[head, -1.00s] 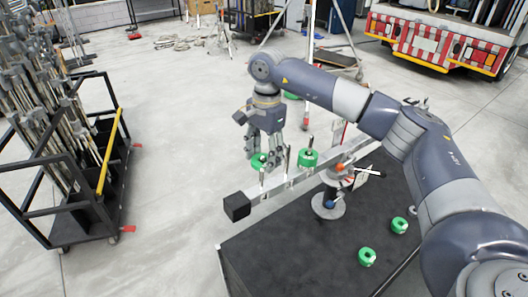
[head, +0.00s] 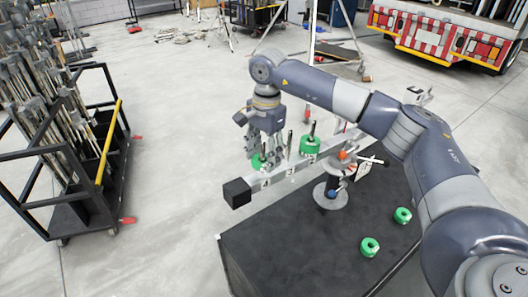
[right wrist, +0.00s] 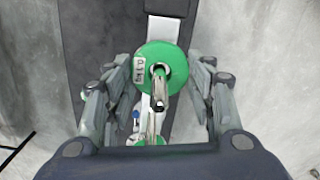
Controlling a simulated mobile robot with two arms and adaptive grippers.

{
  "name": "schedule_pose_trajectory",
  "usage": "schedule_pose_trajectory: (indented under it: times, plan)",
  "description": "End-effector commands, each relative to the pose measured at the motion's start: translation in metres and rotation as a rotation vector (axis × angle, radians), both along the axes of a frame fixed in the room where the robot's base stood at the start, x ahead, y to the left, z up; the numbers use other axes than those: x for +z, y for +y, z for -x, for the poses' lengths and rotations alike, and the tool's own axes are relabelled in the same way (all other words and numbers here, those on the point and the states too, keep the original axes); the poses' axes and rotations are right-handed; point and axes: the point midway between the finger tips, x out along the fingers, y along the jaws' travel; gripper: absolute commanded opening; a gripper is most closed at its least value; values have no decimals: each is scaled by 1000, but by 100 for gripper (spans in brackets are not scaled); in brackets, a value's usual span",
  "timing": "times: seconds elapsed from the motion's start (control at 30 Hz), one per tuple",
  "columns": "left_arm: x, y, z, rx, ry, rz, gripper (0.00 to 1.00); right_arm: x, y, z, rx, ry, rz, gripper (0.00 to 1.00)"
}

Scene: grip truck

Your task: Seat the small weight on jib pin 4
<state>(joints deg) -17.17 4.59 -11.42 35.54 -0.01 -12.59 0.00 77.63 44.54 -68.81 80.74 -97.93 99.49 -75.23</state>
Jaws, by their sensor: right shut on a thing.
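My right gripper (head: 262,155) is shut on a green ring-shaped weight (head: 257,161) near the outer end of the pale jib (head: 275,177), by its black end block (head: 236,193). In the right wrist view the held weight (right wrist: 178,60) lies between the fingers. A metal pin (right wrist: 160,88) shows at its central hole and seems to poke up through it. I cannot tell whether the weight rests on the jib. Another green weight (head: 309,146) sits around a pin farther along the jib. My left gripper is not in view.
Two green weights (head: 370,247) (head: 402,215) lie on the dark table top (head: 300,245). The jib's round stand (head: 330,195) is on the table. A rack of poles (head: 60,160) stands at left, a truck (head: 450,40) at back right.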

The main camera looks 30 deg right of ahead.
Motion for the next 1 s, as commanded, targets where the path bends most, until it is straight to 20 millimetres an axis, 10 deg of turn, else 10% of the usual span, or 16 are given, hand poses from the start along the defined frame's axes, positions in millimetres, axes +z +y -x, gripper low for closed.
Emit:
schedule_pose_trajectory:
  times: [1.0]
  plan:
    - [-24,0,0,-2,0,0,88,-35,2,0,1,-1,0,17]
